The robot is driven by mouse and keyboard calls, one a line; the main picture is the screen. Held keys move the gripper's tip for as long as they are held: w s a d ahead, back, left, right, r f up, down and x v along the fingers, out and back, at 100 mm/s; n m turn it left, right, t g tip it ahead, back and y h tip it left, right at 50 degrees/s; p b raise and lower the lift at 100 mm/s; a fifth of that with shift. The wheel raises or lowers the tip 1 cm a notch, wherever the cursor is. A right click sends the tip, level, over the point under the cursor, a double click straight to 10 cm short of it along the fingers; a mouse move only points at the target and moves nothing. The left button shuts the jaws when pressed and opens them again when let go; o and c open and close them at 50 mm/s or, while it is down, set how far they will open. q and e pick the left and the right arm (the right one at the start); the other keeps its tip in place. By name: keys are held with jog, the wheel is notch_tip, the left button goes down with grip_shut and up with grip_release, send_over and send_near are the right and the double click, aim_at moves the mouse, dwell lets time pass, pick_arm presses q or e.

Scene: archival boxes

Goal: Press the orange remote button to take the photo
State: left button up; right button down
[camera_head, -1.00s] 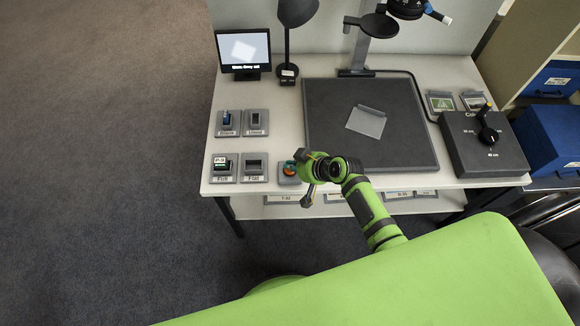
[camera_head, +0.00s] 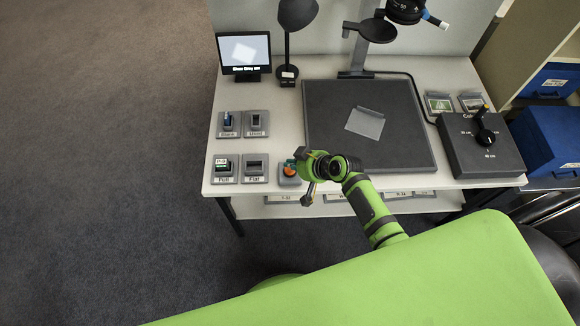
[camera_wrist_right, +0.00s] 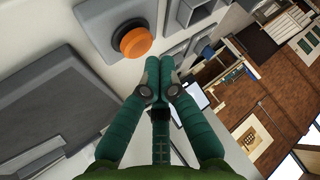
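The orange button (camera_head: 289,167) sits on a small grey base at the table's front edge, partly hidden behind my right gripper (camera_head: 304,176). In the right wrist view the round orange button (camera_wrist_right: 133,41) shows whole, with a dark ring around it. There my right gripper (camera_wrist_right: 159,66) has its two green fingers together, with nothing between them. The fingertips appear just beside the button's base, with a gap to the orange cap; I cannot tell their height above the table. My left gripper is in neither view.
A dark grey board (camera_head: 415,145) with a tilted, clear-looking sheet (camera_head: 365,123) fills the table's middle. Labelled holders (camera_head: 255,167) stand left of the button. A monitor (camera_head: 244,52), a lamp (camera_head: 297,14) and a dial box (camera_head: 483,150) stand around the board.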

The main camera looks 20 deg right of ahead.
aim_at(292, 171)
jog(key=shift+r+p, duration=2.55)
jog(key=shift+r, duration=0.05)
jog(key=shift+f, duration=0.1)
